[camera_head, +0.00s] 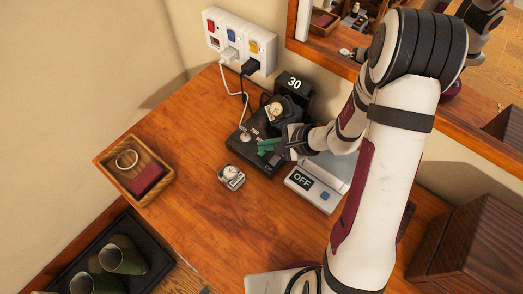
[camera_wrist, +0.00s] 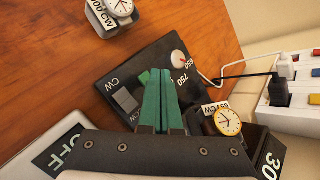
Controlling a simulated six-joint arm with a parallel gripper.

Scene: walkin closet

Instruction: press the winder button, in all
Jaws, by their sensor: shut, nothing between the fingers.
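The watch winder's black control base (camera_head: 247,158) lies on the wooden top and also shows in the wrist view (camera_wrist: 128,67), with a CW rocker switch (camera_wrist: 125,100) and a white dial (camera_wrist: 178,58) marked 650, 750 and 850. A gold watch (camera_head: 275,110) sits upright at the winder's back; it shows in the wrist view (camera_wrist: 228,122) too. A black block reading 30 (camera_head: 294,84) stands behind. My gripper (camera_head: 267,146) has green fingers, shut and empty, over the base (camera_wrist: 160,78). A brighter green patch (camera_wrist: 144,77), possibly the button, shows beside the left fingertip; contact is unclear.
A loose watch with a tag (camera_head: 231,176) lies in front. A grey device reading OFF (camera_head: 302,180) with a blue button stands right. A switched power strip (camera_head: 240,42) feeds cables down. A dark box (camera_head: 470,245) stands far right.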

